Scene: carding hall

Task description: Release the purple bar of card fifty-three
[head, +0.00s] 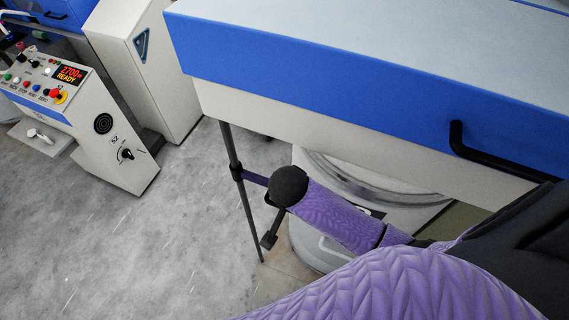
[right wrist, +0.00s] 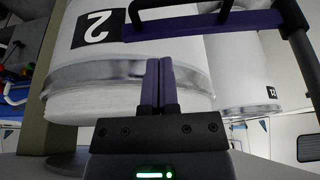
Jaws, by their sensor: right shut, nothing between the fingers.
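The purple bar (head: 256,178) runs from a black post (head: 234,165) toward the right and passes behind my right arm. In the right wrist view the purple bar (right wrist: 200,25) crosses the top of the picture, in front of a white can, and meets the black post at the right. A black handle (right wrist: 180,12) sits against the bar there. My right gripper (right wrist: 158,62) is shut and empty, its purple fingertips just short of the bar. In the head view my own arm hides its fingers. My left gripper is not in view.
A white can (head: 325,243) stands under the machine with a blue-edged cover (head: 350,75) and black handle (head: 500,160). A control console (head: 85,110) reading READY stands at the left. The grey floor (head: 130,250) left of the post is clear.

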